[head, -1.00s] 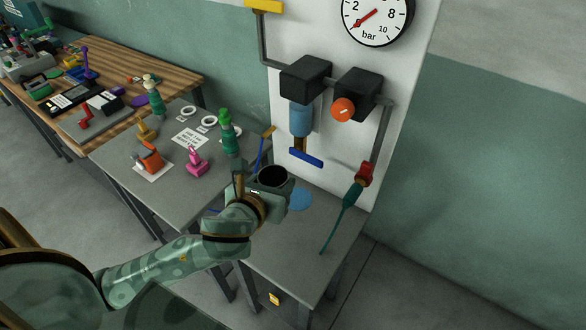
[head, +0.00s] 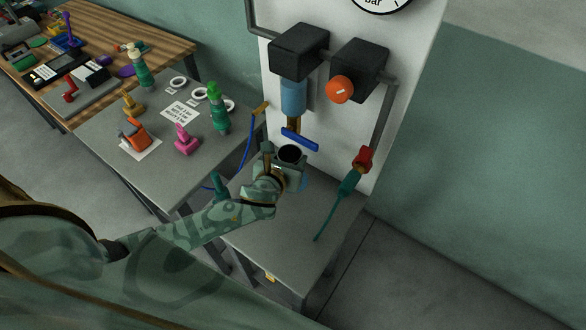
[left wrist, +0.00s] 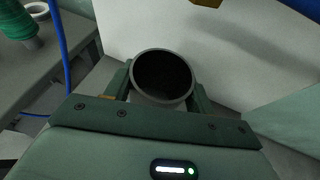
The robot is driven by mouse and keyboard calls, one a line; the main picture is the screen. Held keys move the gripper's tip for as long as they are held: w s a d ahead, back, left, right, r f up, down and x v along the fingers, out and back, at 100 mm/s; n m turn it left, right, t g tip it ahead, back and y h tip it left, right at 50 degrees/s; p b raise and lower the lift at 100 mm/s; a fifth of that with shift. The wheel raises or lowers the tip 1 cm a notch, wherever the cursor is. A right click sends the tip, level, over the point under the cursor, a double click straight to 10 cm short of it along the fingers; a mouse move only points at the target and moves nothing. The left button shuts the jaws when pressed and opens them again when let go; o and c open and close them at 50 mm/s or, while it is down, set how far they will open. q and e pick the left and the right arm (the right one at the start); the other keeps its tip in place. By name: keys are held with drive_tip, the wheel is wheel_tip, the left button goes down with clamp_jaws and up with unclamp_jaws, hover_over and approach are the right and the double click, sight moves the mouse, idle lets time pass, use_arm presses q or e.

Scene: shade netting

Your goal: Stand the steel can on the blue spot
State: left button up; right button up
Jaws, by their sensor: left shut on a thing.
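The steel can (head: 291,154) is upright, with its dark open top facing up. My left gripper (head: 290,168) is shut around it, and the left wrist view shows the can (left wrist: 162,76) between the two fingers. The blue spot (head: 305,184) is on the small grey table, mostly hidden behind the gripper and can; a sliver shows at their right. The can appears over or close beside the spot; whether its base touches the table is hidden. My right gripper is not in view.
A white panel (head: 340,150) rises behind, with a blue lever handle (head: 300,139) close above the can. A red-and-teal nozzle (head: 351,180) hangs at the right. A blue hose (head: 247,155) runs at the left. The small table's front (head: 265,237) is clear.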

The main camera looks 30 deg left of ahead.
use_arm(q)
drive_tip(key=shift+w+d+f, duration=0.1)
drive_tip(key=shift+w+f, duration=0.3)
drive_tip(key=shift+f, duration=0.1)
drive_tip(key=f, duration=0.1)
drive_tip(key=f+b, duration=0.2)
drive_tip(key=shift+w+f, duration=0.25)
drive_tip(key=shift+f, duration=0.15)
drive_tip(key=shift+r, duration=0.15)
drive_tip(key=o, duration=1)
